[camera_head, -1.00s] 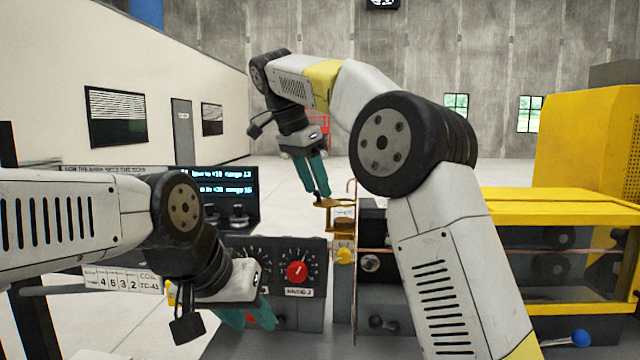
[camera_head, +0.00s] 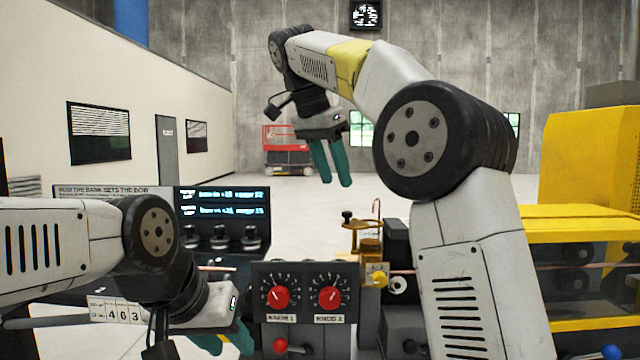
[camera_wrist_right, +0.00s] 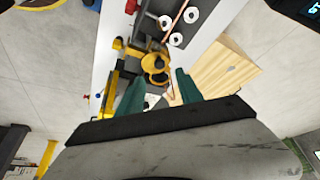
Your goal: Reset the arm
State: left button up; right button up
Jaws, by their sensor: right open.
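My right arm reaches up from the lower right in the head view and bends over to the left. Its gripper (camera_head: 331,163) has teal fingers pointing down, apart and empty, in the air above and left of the brass fixture (camera_head: 364,238). In the right wrist view its two fingers (camera_wrist_right: 158,92) are spread, with yellow and brass machine parts beyond them. My left arm comes in from the left; its gripper (camera_head: 226,345) is low beside the knob box, partly cut by the frame's lower edge, so its jaws cannot be judged.
A box with two red knobs (camera_head: 280,297) stands at the bottom centre. A copper tube (camera_head: 403,270) runs to the yellow machine (camera_head: 590,160) at right. A display board (camera_head: 218,204) stands behind my left arm. A red lift (camera_head: 287,150) is far back on open floor.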

jog(key=shift+r, duration=0.1)
jog(key=s+d+f+n+t+y, duration=0.1)
jog(key=s+d+f+n+y, duration=0.2)
jog(key=s+d+f+n, duration=0.45)
jog(key=s+d+f+n+t+y, duration=0.1)
jog(key=s+d+f, duration=0.1)
jog(key=s+f, duration=0.5)
jog(key=s+d+f+n+t+y, duration=0.1)
jog(key=s+d+f+n, duration=0.1)
jog(key=s+f, duration=0.5)
jog(key=shift+d+f+y, duration=0.3)
jog(key=shift+f+y, duration=0.1)
jog(key=shift+f, duration=0.4)
